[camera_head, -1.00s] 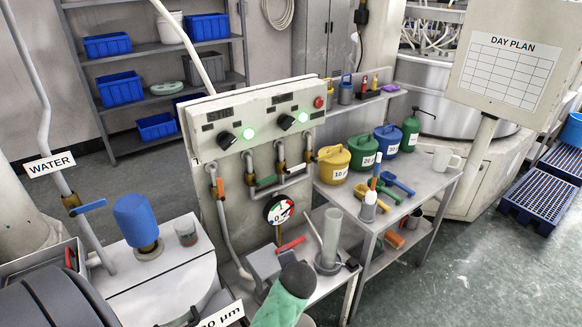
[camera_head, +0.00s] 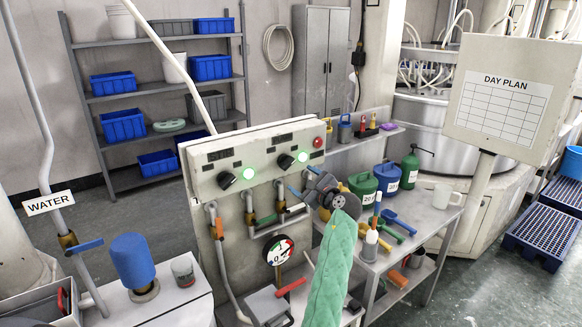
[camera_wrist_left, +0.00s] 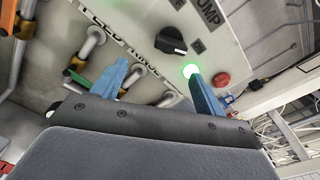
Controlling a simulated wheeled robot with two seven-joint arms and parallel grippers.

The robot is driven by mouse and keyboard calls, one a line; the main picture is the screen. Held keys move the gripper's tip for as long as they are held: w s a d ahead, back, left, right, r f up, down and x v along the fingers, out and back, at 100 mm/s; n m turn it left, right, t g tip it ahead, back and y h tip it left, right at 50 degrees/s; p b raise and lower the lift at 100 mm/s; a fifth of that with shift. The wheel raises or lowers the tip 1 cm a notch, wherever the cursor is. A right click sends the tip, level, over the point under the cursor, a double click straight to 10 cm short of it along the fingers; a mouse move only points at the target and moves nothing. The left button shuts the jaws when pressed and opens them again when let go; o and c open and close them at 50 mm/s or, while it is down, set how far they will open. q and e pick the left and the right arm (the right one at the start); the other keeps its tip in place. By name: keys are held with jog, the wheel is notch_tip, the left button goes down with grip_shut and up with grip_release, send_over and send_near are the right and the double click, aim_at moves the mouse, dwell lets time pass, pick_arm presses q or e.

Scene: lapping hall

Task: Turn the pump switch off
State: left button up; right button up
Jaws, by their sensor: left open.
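The pump switch (camera_head: 286,161) is a black knob on the right half of the pale control panel (camera_head: 255,160), beside a lit green lamp (camera_head: 302,158). In the left wrist view the black pump switch (camera_wrist_left: 171,41) shows under the PUMP label, with the green lamp (camera_wrist_left: 190,71) lit. My left gripper (camera_head: 301,181) is open and empty, just below and right of the switch and apart from it. Its blue fingers (camera_wrist_left: 160,82) point up toward the panel in the wrist view, with the switch beyond the gap between them. My right gripper is out of view.
A second black knob (camera_head: 226,180) with a lit green lamp (camera_head: 248,173) sits left on the panel. A red button (camera_head: 318,142) is at its right end. Pipes with coloured valve handles and a gauge (camera_head: 279,250) are below.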

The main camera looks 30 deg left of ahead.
aim_at(290, 165)
pick_arm(q)
jog(key=shift+m, duration=0.3)
jog(key=w+a+p, duration=0.1)
jog(key=w+a+r+p, duration=0.1)
jog(key=a, duration=0.1)
jog(key=w+a+r+p, duration=0.1)
jog(key=a, duration=0.1)
jog(key=shift+w+a+p, duration=0.2)
jog(key=shift+a+p, duration=0.2)
jog(key=shift+a, duration=0.1)
jog(key=shift+w+a+f, duration=0.15)
jog(key=shift+w+a, duration=0.1)
jog(key=shift+a, duration=0.4)
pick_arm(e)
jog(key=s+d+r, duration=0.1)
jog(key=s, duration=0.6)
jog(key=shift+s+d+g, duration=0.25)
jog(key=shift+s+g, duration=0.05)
pick_arm(q)
jog(key=shift+c, duration=0.2)
jog(key=c, duration=0.9)
jog(key=shift+c, duration=0.2)
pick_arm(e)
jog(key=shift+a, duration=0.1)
